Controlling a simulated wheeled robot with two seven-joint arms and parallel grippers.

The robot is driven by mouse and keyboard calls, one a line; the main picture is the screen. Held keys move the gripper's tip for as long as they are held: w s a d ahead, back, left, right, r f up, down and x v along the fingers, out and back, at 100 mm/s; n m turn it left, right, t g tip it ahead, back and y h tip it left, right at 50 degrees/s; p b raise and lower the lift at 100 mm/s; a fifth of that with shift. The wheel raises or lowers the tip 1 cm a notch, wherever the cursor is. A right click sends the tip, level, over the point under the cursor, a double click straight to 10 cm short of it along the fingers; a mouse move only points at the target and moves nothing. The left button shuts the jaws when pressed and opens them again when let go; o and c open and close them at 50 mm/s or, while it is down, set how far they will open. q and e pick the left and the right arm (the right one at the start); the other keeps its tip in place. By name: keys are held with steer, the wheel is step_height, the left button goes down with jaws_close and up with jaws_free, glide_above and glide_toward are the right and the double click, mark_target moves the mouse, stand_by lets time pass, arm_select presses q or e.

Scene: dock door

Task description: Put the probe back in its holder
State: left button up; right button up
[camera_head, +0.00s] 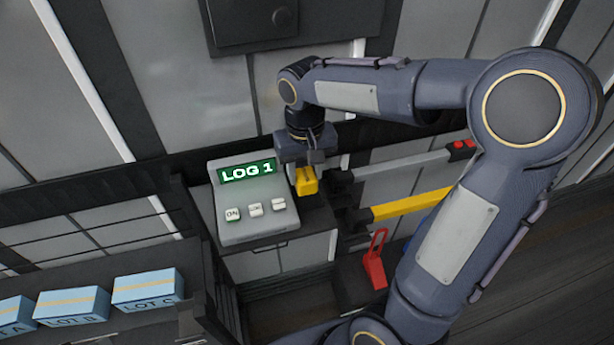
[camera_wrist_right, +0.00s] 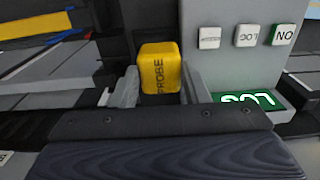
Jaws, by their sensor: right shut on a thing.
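The yellow probe (camera_head: 306,184) is a small block at the right side of the grey console (camera_head: 259,224) in the head view. In the right wrist view the probe (camera_wrist_right: 160,66) shows the word PROBE and sits between the two grey fingers. My right gripper (camera_head: 303,168) is shut on the probe and points down from above. Whether the probe touches the dark surface below it cannot be told. I cannot make out the holder; it may be hidden behind the probe or gripper. My left gripper is not in view.
The console's green screen (camera_head: 247,172) reads LOG 1, with white buttons (camera_head: 256,209) below. Blue lot boxes (camera_head: 148,288) stand on a shelf at lower left. A yellow bar (camera_head: 412,204) and a red handle (camera_head: 375,260) are to the right of the console.

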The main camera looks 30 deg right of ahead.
mark_target(307, 172)
steer(key=f, duration=0.3)
steer(key=shift+w+d+f, duration=0.15)
steer(key=shift+w+d, duration=0.1)
steer(key=shift+d, duration=0.1)
steer(key=shift+f, duration=0.4)
steer(key=shift+f, duration=0.1)
steer(key=shift+f, duration=0.15)
steer(key=o, duration=1.1)
steer(key=shift+o, duration=0.2)
step_height(307, 172, up, 12)
steer(key=shift+r, duration=0.15)
steer(key=s+a+f+t+y, duration=0.2)
steer(key=s+f, duration=0.1)
steer(key=s, duration=0.5)
steer(key=s+a+f+n+t+y, duration=0.1)
steer(key=s+a+f+t, duration=0.1)
steer(key=s, duration=0.7)
steer(key=shift+f+t+y, duration=0.4)
steer(key=shift+f+t, duration=0.3)
steer(key=shift+t, duration=0.1)
